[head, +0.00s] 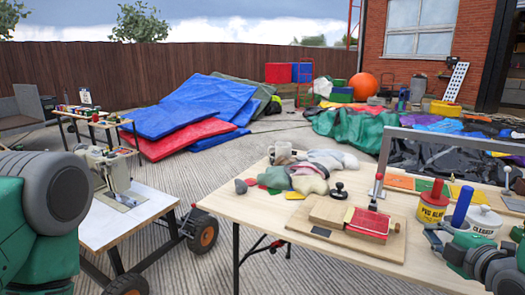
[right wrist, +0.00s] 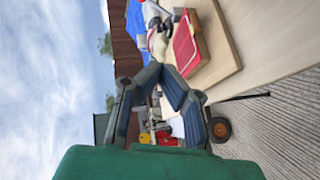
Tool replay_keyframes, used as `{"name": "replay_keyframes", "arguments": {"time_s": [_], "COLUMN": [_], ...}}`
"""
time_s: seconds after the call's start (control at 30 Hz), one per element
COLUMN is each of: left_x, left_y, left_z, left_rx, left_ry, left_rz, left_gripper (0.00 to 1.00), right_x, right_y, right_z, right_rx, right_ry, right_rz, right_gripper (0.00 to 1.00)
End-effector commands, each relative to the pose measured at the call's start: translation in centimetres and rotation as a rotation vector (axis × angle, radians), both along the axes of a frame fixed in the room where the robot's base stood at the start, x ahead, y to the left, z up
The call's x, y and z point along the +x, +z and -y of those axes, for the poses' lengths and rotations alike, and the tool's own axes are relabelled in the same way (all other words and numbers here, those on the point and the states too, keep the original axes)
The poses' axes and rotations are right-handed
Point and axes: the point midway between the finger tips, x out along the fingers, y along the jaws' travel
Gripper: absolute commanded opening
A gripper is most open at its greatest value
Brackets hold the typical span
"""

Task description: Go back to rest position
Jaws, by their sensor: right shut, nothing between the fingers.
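My right gripper (head: 437,239) is at the lower right of the head view, close to the tabletop by the pots. In the right wrist view, the fingertips of my right gripper (right wrist: 158,73) meet, with blue pads on their inner sides and nothing held. My left arm, green and grey, shows at the left edge of the head view. My left gripper is out of view.
The wooden table (head: 262,212) holds a red-topped press (head: 368,222), a cloth heap (head: 310,177), a yellow glue pot (head: 432,208) and a white cleaner tub (head: 483,222). A wheeled cart (head: 110,225) stands left. Grey decking is clear between them.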

Motion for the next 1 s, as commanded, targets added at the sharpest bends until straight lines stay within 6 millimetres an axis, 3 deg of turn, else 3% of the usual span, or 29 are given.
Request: {"name": "replay_keyframes", "arguments": {"time_s": [0.27,0.47,0.57,0.67,0.8,0.9,1.0], "left_x": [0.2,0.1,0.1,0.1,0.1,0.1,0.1], "left_y": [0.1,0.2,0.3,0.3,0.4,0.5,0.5], "left_z": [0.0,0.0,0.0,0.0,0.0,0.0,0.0], "left_rx": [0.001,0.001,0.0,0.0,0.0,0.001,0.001], "left_ry": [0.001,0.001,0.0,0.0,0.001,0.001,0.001], "left_rz": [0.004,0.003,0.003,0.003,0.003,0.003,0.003], "left_gripper": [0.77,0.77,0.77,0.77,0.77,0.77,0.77], "right_x": [-2.2,-5.4,-8.0,-12.1,-20.2,-25.5,-29.5], "right_y": [-5.8,-11.1,-14.5,-18.5,-24.0,-26.4,-27.6], "right_z": [-1.6,-3.4,-4.6,-6.2,-8.6,-9.8,-10.4], "right_rx": [0.177,0.351,0.454,0.575,0.744,0.822,0.864], "right_ry": [-0.057,-0.153,-0.235,-0.362,-0.641,-0.845,-1.004], "right_rz": [-0.185,-0.373,-0.497,-0.652,-0.89,-1.006,-1.075], "right_gripper": [0.0,0.0,0.0,0.0,0.0,0.0,0.0]}}
